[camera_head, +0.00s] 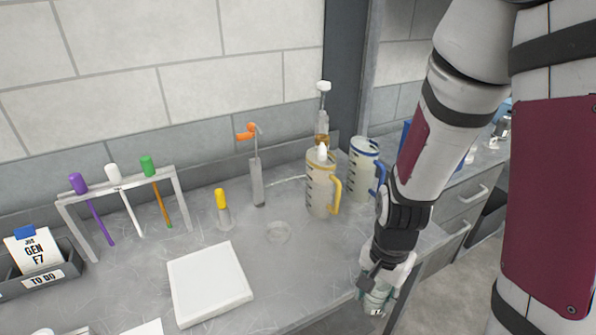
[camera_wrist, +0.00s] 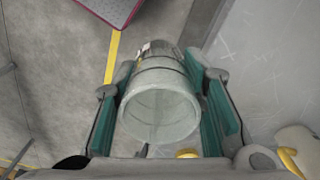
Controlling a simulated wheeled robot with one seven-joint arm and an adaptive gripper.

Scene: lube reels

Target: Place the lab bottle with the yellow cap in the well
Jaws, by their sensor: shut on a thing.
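A small clear bottle with a yellow cap (camera_head: 222,208) stands upright on the grey counter, left of the middle in the head view. My gripper (camera_head: 377,285) is at the counter's right front edge, well apart from both. It is shut on a clear, greenish glass vessel. In the wrist view this vessel (camera_wrist: 160,105) sits between the two green-padded fingers, its round end facing the camera. I cannot see a cap on it.
A jug with a yellow handle (camera_head: 320,185) and one with a blue handle (camera_head: 363,160) stand behind right.

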